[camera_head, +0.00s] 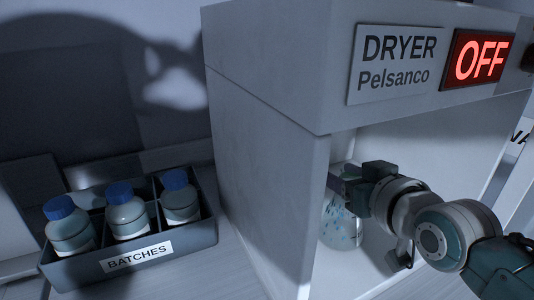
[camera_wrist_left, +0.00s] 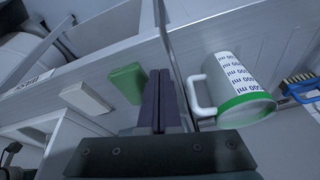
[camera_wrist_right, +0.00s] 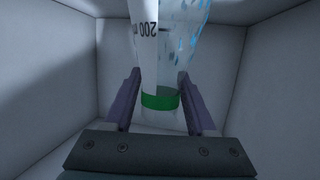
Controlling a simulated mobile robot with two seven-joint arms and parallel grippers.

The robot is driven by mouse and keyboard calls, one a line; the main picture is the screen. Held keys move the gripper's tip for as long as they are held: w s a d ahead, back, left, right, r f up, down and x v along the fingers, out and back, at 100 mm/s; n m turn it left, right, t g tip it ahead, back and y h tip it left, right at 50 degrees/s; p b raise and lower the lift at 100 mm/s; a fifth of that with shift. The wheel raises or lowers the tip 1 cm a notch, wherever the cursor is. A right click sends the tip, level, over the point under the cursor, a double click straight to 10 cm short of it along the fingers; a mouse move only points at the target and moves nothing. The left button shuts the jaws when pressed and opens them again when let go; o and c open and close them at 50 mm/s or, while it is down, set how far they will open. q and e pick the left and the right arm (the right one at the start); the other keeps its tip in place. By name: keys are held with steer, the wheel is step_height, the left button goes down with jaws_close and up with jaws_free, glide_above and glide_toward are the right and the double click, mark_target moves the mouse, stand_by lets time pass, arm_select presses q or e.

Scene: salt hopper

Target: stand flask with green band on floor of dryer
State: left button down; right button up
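The flask with the green band (camera_head: 341,229) is inside the dryer (camera_head: 270,150), seen past its front opening. In the right wrist view the flask (camera_wrist_right: 161,60) is clear with blue specks, a "200 ml" label and the green band near the fingers. My right gripper (camera_head: 338,185) reaches into the dryer above the flask. I cannot tell whether the flask's base touches the dryer floor (camera_head: 375,270). My left gripper (camera_wrist_left: 160,75) is shut and empty, outside the head view.
A grey batches tray (camera_head: 190,240) with several blue-capped bottles stands left of the dryer. The dryer's sign reads OFF (camera_head: 481,58).

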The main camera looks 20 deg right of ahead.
steer(key=shift+o, duration=1.2)
steer(key=shift+r, duration=0.15)
steer(key=shift+s+r, duration=0.1)
steer(key=shift+s, duration=0.15)
steer(key=p+v, duration=0.2)
steer(key=v, duration=0.9)
steer(key=s+a+f+n+g, duration=0.1)
steer(key=s+a+g, duration=0.1)
steer(key=s, duration=0.3)
steer(key=s+a+f+n+g+y, duration=0.1)
steer(key=s+a+f+g, duration=0.1)
steer(key=s+g, duration=0.3)
steer(key=s+a+f+n+g+y, duration=0.1)
steer(key=s+a+g, duration=0.2)
steer(key=s, duration=0.3)
steer(key=shift+s+a+f+g, duration=0.25)
steer(key=shift+a+f+g, duration=0.1)
steer(key=shift+g, duration=0.05)
